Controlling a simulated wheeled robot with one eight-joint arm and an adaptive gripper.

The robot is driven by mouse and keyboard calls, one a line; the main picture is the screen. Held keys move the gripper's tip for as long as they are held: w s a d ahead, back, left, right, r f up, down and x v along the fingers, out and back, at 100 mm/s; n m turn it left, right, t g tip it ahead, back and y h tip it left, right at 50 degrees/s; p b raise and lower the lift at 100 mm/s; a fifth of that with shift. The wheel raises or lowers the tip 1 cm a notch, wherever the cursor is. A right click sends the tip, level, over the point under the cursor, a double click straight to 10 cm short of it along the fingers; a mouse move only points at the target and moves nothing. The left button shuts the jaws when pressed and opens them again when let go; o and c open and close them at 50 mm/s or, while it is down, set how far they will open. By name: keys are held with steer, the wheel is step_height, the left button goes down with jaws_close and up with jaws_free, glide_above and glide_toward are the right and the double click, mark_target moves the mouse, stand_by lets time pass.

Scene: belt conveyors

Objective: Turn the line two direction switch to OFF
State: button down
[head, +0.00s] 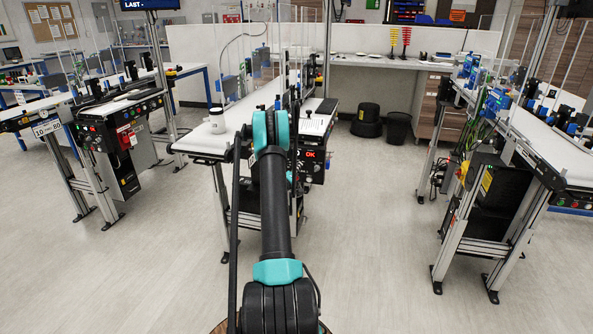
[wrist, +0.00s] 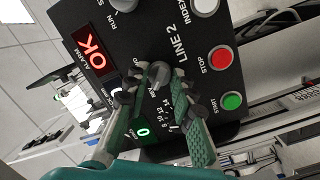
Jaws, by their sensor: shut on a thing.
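The black line two control panel (wrist: 185,40) fills much of the wrist view, turned on its side, with the label "LINE 2". A small grey knob (wrist: 160,72) stands near its middle, its label mostly hidden. My gripper (wrist: 160,85) has its dark fingertips on either side of this knob and is shut on it. I cannot read the knob's exact setting. A numbered dial scale shows between the green fingers. In the head view, the panel (head: 313,170) with its red "OK" display is partly behind my arm, and my gripper is hidden.
A red stop button (wrist: 220,58) and a green start button (wrist: 232,101) sit right of the knob. A grey run knob (wrist: 122,4) and a white index knob (wrist: 206,6) are above.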

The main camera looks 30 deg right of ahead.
steer(key=shift+r+m+y, duration=0.1)
steer(key=shift+m+y, duration=0.4)
steer(key=shift+m, duration=3.4)
steer(key=shift+a, duration=0.1)
steer(key=c, duration=1.3)
jaws_free()
steer(key=shift+r, duration=0.1)
step_height(320, 180, up, 10)
steer(key=shift+f, duration=0.1)
